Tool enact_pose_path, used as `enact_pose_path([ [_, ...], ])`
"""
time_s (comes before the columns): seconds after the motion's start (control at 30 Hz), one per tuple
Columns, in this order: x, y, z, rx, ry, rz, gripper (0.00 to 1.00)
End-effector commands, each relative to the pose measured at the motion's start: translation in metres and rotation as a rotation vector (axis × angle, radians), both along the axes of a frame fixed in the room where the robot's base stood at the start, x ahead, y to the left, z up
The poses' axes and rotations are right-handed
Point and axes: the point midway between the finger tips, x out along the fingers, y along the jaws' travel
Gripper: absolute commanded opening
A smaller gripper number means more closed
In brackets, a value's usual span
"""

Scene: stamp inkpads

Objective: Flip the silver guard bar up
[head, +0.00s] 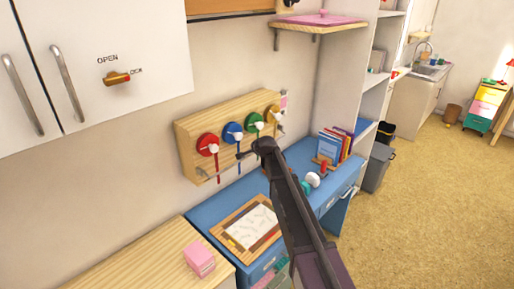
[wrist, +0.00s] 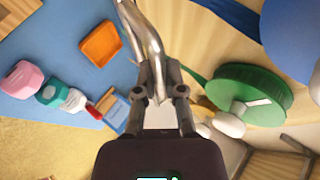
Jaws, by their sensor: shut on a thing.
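The silver guard bar (wrist: 150,38) shows in the wrist view as a shiny bent metal rod running from the top edge down between my fingers. My gripper (wrist: 158,88) is shut on it, with one finger on each side. In the head view my gripper (head: 246,154) is at the lower front of the wooden wall panel (head: 187,140), below the blue and green discs. The bar is small there and partly hidden by my gripper. The panel carries a red disc (head: 207,146), a blue disc (head: 232,132), a green disc (head: 256,122) and a yellow disc (head: 273,114).
Below the panel is a blue desk (head: 215,205) with a framed board (head: 238,212) and upright books (head: 328,146). A pink block (head: 199,259) sits on the wooden top at front left. White cabinets (head: 130,45) hang at upper left. Open carpet (head: 440,190) lies at right.

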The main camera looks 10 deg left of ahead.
Motion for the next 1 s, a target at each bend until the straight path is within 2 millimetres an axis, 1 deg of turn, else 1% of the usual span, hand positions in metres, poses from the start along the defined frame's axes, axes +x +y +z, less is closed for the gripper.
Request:
enact_pose_path([
  [0.2, 0.001, 0.001, 0.000, 0.002, -0.003, 0.001, 0.00],
  [0.23, 0.001, 0.001, 0.000, 0.002, -0.003, 0.001, 0.21],
  [0.27, 0.001, 0.001, 0.000, 0.002, -0.003, 0.001, 0.30],
  [0.3, 0.001, 0.001, 0.000, 0.002, -0.003, 0.001, 0.42],
  [0.33, 0.001, 0.001, 0.000, 0.002, -0.003, 0.001, 0.48],
  [0.77, 0.000, -0.003, 0.001, -0.001, -0.001, -0.002, 0.48],
  [0.87, -0.002, -0.009, 0.005, -0.008, 0.006, -0.003, 0.48],
  [1.0, -0.006, -0.028, 0.013, -0.027, 0.024, -0.010, 0.48],
])
